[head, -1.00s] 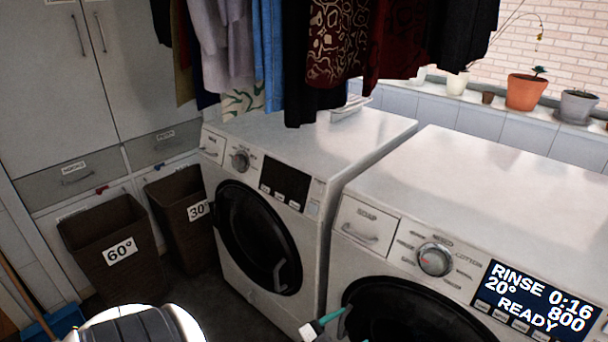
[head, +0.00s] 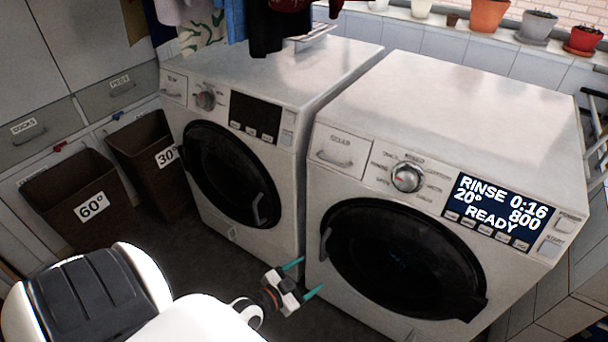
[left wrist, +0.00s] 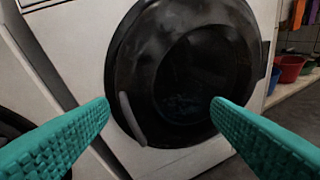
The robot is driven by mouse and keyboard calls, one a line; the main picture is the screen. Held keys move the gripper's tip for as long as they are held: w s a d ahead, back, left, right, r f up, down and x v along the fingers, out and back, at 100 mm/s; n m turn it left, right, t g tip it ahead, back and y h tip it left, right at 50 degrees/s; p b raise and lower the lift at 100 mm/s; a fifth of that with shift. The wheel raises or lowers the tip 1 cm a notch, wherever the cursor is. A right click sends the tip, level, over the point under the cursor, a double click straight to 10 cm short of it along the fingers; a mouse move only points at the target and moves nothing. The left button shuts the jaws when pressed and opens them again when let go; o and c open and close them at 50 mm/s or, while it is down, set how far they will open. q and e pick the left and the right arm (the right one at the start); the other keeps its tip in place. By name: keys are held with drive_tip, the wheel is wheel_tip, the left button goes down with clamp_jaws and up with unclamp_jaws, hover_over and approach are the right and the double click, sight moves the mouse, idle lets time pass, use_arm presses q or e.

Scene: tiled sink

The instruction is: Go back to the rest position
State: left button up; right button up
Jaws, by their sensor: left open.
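My left gripper (head: 308,277) is open and empty, with its two teal fingers apart. It is in front of the lower left of the right washing machine (head: 330,250), low over the dark floor. In the left wrist view both fingers (left wrist: 160,103) frame that machine's round black door (left wrist: 190,70), which looks shut. The door handle (left wrist: 132,118) shows between the fingers, and I see no contact. The machine's display reads RINSE 20°, 0:16, 800, READY. My right gripper is in neither view.
A second washing machine (head: 232,122) with its door shut stands to the left. Two dark laundry bins, 60° (head: 70,205) and 30° (head: 140,150), stand by the cabinets. Clothes (head: 270,30) hang above the left machine. Several plant pots line the back ledge. A rack (head: 596,140) is at right.

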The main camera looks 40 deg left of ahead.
use_arm(q)
drive_tip(key=s+d+f+g+y, duration=0.1)
drive_tip(key=s+f+g, duration=0.4)
drive_tip(key=f, duration=0.5)
drive_tip(key=s+d+f+g, duration=0.1)
drive_tip(key=s+f+g, duration=0.1)
drive_tip(key=s+f, duration=0.7)
drive_tip(key=s+d+f+g, duration=0.1)
drive_tip(key=s+f+g, duration=0.1)
drive_tip(key=s, duration=0.4)
drive_tip(key=s+d+f+n+g, duration=0.1)
drive_tip(key=s+d+f+g, duration=0.1)
drive_tip(key=s+f, duration=0.3)
drive_tip(key=s+d+f+n+g, duration=0.1)
drive_tip(key=s+d+f+g, duration=0.1)
drive_tip(key=s, duration=0.6)
drive_tip(key=shift+d+f+g+y, duration=0.25)
drive_tip(key=shift+f+g+y, duration=0.25)
drive_tip(key=shift+f, duration=0.4)
drive_tip(key=shift+w, duration=0.1)
